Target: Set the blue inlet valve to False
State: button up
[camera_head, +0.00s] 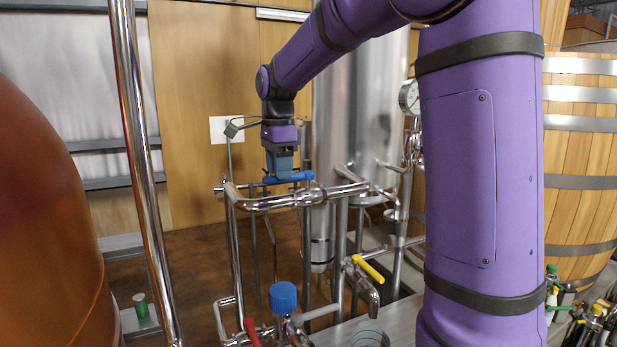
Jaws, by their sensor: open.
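A blue lever handle (296,177) lies roughly level, along the upper horizontal steel pipe in the middle of the view. My gripper (281,170) points down from the purple arm, directly over this blue handle. Its fingertips overlap the handle in the picture. The fingers are small here, and I cannot tell whether they touch the handle or straddle it. A round blue knob (283,297) stands on the lower pipework, well below my gripper.
A yellow lever (368,269) and a red lever (252,331) sit on the lower pipes. A tall steel tank (362,100) stands behind. A copper vessel (50,220) fills the left, with an upright pipe (143,160) beside it. Wooden barrels (582,150) stand right.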

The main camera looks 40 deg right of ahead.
jog(key=shift+f, duration=1.35)
